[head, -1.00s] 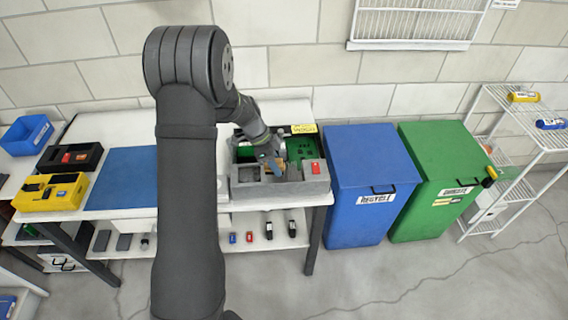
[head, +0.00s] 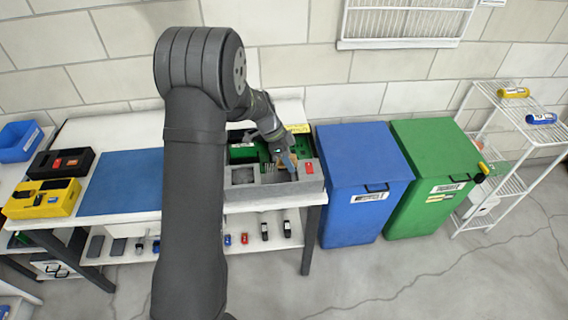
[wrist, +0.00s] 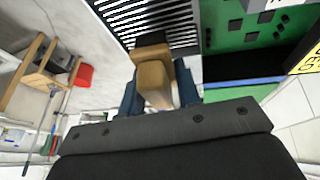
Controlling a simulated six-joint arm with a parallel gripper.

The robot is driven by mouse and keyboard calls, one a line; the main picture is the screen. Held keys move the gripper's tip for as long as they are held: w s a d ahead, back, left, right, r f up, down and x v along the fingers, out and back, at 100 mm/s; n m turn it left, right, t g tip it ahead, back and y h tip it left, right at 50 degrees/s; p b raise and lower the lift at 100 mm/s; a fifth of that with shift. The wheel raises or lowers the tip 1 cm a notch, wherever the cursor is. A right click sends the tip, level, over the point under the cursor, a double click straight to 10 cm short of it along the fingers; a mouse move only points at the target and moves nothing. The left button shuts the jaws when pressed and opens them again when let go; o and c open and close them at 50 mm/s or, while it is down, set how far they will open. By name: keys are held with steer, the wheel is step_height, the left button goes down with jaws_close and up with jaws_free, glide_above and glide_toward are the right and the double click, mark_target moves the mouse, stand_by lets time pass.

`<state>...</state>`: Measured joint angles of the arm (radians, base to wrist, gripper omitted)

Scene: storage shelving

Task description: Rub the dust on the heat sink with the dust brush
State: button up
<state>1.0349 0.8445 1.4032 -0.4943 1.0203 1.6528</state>
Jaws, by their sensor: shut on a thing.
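My gripper (head: 287,163) is over the right part of the grey tray (head: 245,194) on the workbench. In the wrist view, my gripper's blue fingers (wrist: 158,98) are shut on the tan handle of the dust brush (wrist: 153,80). The brush's dark end (wrist: 151,54) points at the finned heat sink (wrist: 182,22) and overlaps its near edge in the picture; I cannot tell whether they touch. The green circuit board (wrist: 257,35) lies to the right of the heat sink. In the head view my arm hides part of the bench.
A red item (head: 309,169) sits at the tray's right end. A blue bin (head: 365,190) and a green bin (head: 432,180) stand right of the bench. A blue mat (head: 122,182) and a yellow organizer (head: 42,199) lie left of my arm.

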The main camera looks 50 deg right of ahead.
steer(key=shift+r, duration=3.4)
steer(key=shift+w, duration=0.1)
steer(key=w+a+f+n, duration=0.1)
steer(key=w+a+n, duration=0.1)
steer(key=w+a, duration=0.1)
steer(key=w+a+f+n+t+h, duration=0.1)
steer(key=w+a+n, duration=0.1)
steer(key=w, duration=0.4)
steer(key=w+a+f+n+t+h, duration=0.1)
steer(key=w+a+f+n, duration=0.1)
steer(key=w+a+n, duration=0.1)
steer(key=shift+w+a, duration=0.75)
steer(key=shift+w, duration=0.2)
steer(key=w+a+f+n+t, duration=0.1)
steer(key=w+a+n, duration=0.3)
steer(key=a, duration=0.5)
steer(key=w+a+f+n+t, duration=0.2)
steer(key=w+a+f+n, duration=0.1)
steer(key=a, duration=0.6)
steer(key=w+a+f+n+t, duration=0.2)
steer(key=w+a+n, duration=0.4)
steer(key=a, duration=0.3)
steer(key=shift+w+a, duration=0.1)
steer(key=shift+w, duration=0.3)
steer(key=s+a+f+n+t+y, duration=0.1)
steer(key=a+n, duration=0.6)
steer(key=a, duration=1)
steer(key=shift+s+f+t+y, duration=0.2)
steer(key=shift+f+t+y, duration=0.25)
steer(key=shift+f, duration=0.35)
